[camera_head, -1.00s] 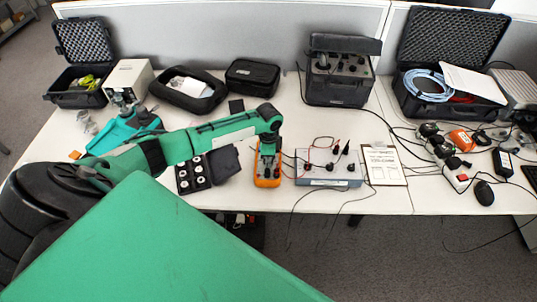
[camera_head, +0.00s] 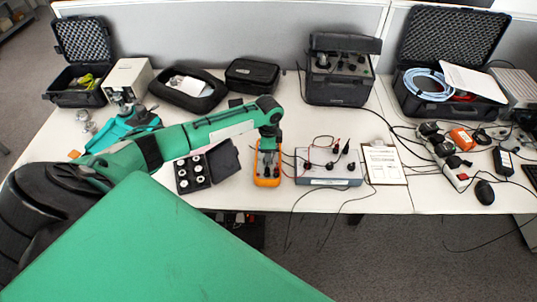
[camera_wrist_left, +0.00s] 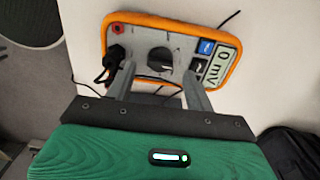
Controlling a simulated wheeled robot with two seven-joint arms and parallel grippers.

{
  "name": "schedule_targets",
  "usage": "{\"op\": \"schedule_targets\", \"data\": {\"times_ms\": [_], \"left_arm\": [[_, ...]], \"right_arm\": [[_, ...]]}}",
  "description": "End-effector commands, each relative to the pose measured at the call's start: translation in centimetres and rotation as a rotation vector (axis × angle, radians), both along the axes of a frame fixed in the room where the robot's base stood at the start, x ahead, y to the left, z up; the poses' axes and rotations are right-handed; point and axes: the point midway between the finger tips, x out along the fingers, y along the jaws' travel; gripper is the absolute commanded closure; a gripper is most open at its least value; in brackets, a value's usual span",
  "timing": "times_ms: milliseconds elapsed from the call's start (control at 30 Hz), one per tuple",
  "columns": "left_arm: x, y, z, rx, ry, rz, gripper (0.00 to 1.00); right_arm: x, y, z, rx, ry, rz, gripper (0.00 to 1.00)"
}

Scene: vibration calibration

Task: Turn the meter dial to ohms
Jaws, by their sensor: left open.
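The meter (camera_head: 267,180) is an orange-rimmed handheld unit with a grey face, lying near the table's front edge. My left gripper (camera_head: 269,147) is over the far part of the meter. In the wrist view the left gripper (camera_wrist_left: 160,76) is open, its fingers on either side of the dial with a gap between; contact cannot be told. My right gripper is not in view.
A grey box with knobs and leads (camera_head: 328,168) stands right of the meter. An open black case of white discs (camera_head: 192,173) lies left of it. A black plug (camera_wrist_left: 113,58) with a cable sits in the meter. A clipboard (camera_head: 384,163) lies farther right.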

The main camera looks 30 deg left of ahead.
Motion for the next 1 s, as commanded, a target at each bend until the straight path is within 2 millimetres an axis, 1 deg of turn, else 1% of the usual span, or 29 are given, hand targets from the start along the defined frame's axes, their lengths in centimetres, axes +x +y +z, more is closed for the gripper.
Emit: {"op": "schedule_targets", "data": {"times_ms": [200,300,400,500,600,700,1000], "left_arm": [[0.1,0.1,5.0,0.001,-0.004,-0.002,0.46],[0.1,0.0,7.2,0.0,-0.004,-0.002,0.46],[0.0,0.1,8.9,0.002,-0.003,-0.001,0.46],[0.1,0.0,10.2,0.001,-0.002,-0.002,0.46],[0.0,0.0,10.9,0.001,-0.001,-0.002,0.46],[0.0,0.0,11.2,0.001,-0.001,-0.002,0.46],[0.0,-0.1,11.3,0.001,0.001,0.005,0.46]], "right_arm": [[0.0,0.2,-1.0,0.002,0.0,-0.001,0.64],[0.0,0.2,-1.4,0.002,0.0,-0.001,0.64],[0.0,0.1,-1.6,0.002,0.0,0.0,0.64],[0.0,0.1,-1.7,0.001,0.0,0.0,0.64],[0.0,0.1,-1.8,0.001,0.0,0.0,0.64],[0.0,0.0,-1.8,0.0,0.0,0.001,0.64],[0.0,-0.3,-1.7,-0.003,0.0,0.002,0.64]]}}
